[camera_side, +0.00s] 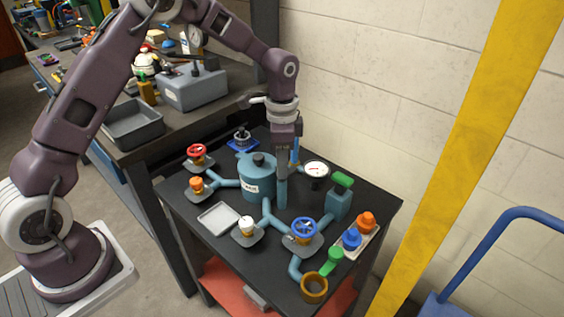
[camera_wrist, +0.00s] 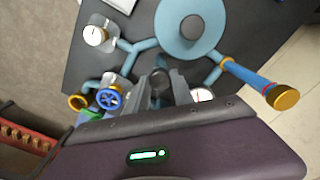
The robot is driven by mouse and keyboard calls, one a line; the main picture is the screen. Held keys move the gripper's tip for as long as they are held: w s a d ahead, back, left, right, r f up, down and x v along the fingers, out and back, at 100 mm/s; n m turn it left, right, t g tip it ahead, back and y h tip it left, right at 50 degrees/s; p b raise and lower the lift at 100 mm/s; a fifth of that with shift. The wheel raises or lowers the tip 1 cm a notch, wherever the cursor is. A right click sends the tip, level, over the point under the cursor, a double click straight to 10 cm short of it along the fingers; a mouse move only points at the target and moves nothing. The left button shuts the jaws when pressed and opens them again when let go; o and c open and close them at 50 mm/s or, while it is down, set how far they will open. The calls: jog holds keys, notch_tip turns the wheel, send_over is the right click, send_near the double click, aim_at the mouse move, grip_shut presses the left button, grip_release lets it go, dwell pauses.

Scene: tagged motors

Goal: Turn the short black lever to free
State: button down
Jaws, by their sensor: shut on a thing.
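My gripper (camera_side: 283,176) points straight down over the bench, just right of the blue-teal tank (camera_side: 256,182), above a short teal pipe post (camera_side: 282,194). In the wrist view the two grey fingers (camera_wrist: 160,82) are closed around a small dark piece (camera_wrist: 159,88), which appears to be the short black lever. The fingers hide most of it in both views, so its angle and any marking cannot be read.
A white tray (camera_side: 205,222) lies at the front left. A wall is behind.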

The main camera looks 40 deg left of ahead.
dwell(0.3)
jog(key=c, duration=1.1)
grip_release()
jog(key=shift+r, duration=0.1)
